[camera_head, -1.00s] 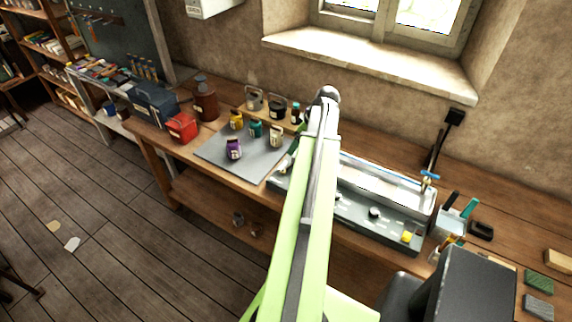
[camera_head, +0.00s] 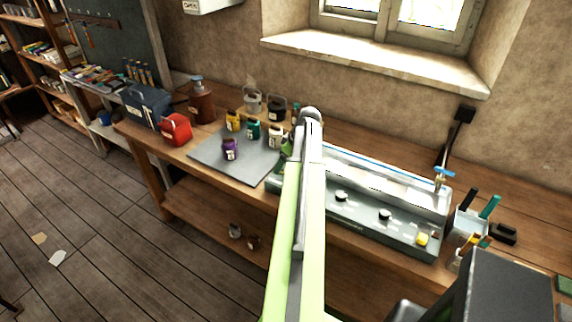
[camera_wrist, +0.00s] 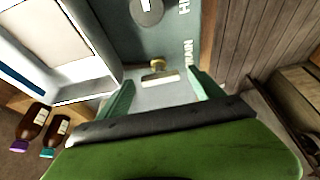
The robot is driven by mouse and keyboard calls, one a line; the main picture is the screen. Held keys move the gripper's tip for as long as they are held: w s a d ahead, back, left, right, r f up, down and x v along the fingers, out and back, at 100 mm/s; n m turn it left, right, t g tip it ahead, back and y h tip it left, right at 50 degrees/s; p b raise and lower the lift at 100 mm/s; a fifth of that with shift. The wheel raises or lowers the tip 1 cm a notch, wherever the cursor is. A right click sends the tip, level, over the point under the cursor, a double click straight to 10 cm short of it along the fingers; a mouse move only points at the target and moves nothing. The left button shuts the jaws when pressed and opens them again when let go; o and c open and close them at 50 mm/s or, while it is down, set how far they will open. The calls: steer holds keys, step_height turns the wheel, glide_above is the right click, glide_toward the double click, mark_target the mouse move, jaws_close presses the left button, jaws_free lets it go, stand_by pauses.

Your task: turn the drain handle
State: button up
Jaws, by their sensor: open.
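The drain handle (camera_wrist: 157,66) is a small brass lever on the grey panel of the bench machine, beside letters that read in part "RAIN" in the wrist view. My gripper (camera_wrist: 163,80) has its two green fingers apart, one on each side of the handle in that picture. I see no finger touching the handle, and I cannot tell how deep it sits between them. In the head view my arm covers part of the machine (camera_head: 365,222) and the handle does not show. A green bit of my gripper (camera_head: 287,148) shows at the machine's left end.
A grey mat (camera_head: 205,158) with several small jars lies left of the machine. A red box (camera_head: 176,130) stands farther left. A tap with a blue lever (camera_head: 443,174) stands at the machine's right end, near a cup of tools (camera_head: 466,224).

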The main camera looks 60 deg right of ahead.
steer(key=c, duration=1.3)
steer(key=shift+d, duration=0.3)
steer(key=shift+c, duration=0.4)
steer(key=shift+a, duration=0.2)
steer(key=shift+a+m+h, duration=0.2)
steer(key=shift+m+h, duration=0.2)
steer(key=shift+m, duration=0.4)
steer(key=m+h, duration=0.1)
steer(key=m, duration=0.2)
steer(key=shift+a, duration=0.2)
steer(key=m+g+h, duration=0.1)
steer(key=m, duration=0.3)
steer(key=shift+w+a, duration=0.1)
steer(key=shift+w, duration=0.05)
steer(key=m, duration=0.1)
steer(key=m+g+h, duration=0.1)
steer(key=m, duration=0.1)
steer(key=m+g, duration=0.1)
steer(key=m, duration=0.1)
steer(key=shift+w+a+h, duration=0.1)
steer(key=shift+w+h, duration=0.15)
steer(key=shift+h, duration=0.05)
steer(key=shift+w+m+g, duration=0.1)
steer(key=shift+m+g, duration=0.7)
steer(key=shift+m, duration=1.3)
